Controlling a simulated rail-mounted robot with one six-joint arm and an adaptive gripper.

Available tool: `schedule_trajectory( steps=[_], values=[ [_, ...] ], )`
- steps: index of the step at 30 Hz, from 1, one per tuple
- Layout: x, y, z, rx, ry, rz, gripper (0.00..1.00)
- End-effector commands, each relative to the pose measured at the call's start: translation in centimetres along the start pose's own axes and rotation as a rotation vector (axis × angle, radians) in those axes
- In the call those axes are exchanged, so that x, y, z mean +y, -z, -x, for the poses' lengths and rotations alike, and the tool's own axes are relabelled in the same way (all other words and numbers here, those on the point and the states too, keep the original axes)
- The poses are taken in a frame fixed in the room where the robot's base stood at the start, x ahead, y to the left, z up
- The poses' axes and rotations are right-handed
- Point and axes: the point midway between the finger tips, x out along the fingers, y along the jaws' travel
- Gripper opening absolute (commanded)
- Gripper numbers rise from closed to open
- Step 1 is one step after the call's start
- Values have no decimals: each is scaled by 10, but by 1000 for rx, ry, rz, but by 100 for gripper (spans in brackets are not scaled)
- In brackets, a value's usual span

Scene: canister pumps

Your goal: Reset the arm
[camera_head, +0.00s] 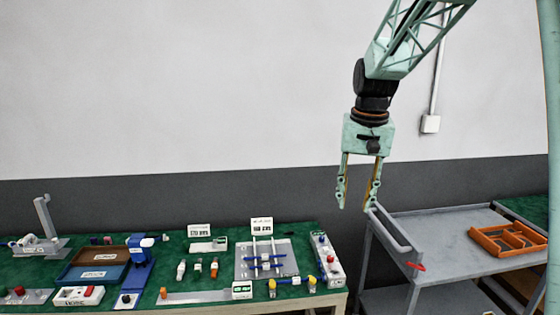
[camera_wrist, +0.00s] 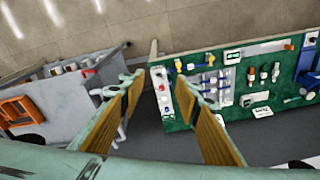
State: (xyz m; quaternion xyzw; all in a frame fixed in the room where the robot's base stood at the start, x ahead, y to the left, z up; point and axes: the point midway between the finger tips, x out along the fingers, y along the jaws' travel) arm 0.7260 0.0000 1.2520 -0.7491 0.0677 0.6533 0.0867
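My gripper (camera_head: 357,205) hangs from my arm in the head view, pointing down, high above the gap between the green workbench and the grey cart. Its two fingers are spread apart with nothing between them. In the wrist view my gripper (camera_wrist: 163,80) also shows open and empty, with the floor, bench end and cart far below it. No object touches the fingers.
The green workbench (camera_head: 205,285) at left carries trays, small canisters and a grey plate with blue-handled piping (camera_head: 265,258). The grey cart (camera_head: 440,232) at right holds an orange divided tray (camera_head: 508,240). A wall box (camera_head: 430,124) is behind my arm. The air around my gripper is clear.

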Motion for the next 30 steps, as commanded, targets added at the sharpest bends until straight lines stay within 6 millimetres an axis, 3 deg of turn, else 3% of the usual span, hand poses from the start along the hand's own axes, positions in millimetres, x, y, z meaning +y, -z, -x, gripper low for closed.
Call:
schedule_trajectory(
  steps=[15, 30],
  values=[
    [17, -80, 60, 43, 6, 43, 30],
    [35, -162, 99, 81, 9, 86, 30]
  ],
)
